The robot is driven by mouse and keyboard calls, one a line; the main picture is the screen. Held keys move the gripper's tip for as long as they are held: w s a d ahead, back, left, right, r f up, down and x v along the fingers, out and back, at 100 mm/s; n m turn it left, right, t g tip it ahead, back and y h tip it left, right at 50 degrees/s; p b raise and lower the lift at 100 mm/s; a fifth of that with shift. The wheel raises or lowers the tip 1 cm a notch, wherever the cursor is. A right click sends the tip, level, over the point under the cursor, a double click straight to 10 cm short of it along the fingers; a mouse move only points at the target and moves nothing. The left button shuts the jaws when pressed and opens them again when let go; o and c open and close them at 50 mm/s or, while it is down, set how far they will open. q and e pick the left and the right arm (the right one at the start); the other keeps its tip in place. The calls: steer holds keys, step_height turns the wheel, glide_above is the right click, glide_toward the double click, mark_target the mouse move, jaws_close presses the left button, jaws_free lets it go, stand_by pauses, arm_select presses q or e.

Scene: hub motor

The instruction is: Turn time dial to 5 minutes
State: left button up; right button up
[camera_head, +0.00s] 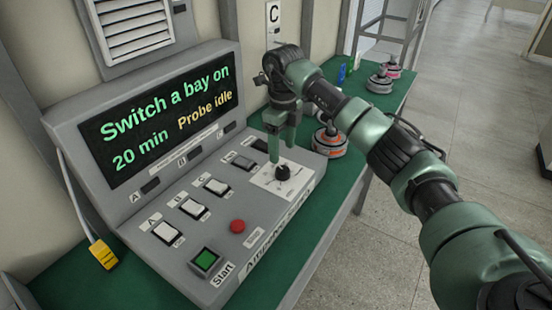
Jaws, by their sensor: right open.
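The time dial (283,173) is a small black knob on a white marked plate at the right end of the grey console's (262,205) sloped panel. The console's screen (160,125) reads "Switch a bay on", "20 min" and "Probe idle". My right gripper (282,154) points down just above and behind the dial, with its green fingers apart and nothing held. I cannot tell whether a fingertip touches the knob. The dial's markings are too small to read. My left gripper is out of view.
White rocker switches (193,208), a red button (237,226) and a green Start button (205,261) share the panel. A hub motor (330,142) stands behind the console's right end; more motors (380,82) stand farther back on the green bench.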

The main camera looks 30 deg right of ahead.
mark_target(283, 169)
steer(key=f, duration=0.3)
steer(key=s+f+p, duration=0.1)
steer(key=f, duration=0.1)
steer(key=shift+w+f, duration=0.1)
steer(key=shift+f, duration=0.85)
steer(key=c, duration=1.2)
jaws_close()
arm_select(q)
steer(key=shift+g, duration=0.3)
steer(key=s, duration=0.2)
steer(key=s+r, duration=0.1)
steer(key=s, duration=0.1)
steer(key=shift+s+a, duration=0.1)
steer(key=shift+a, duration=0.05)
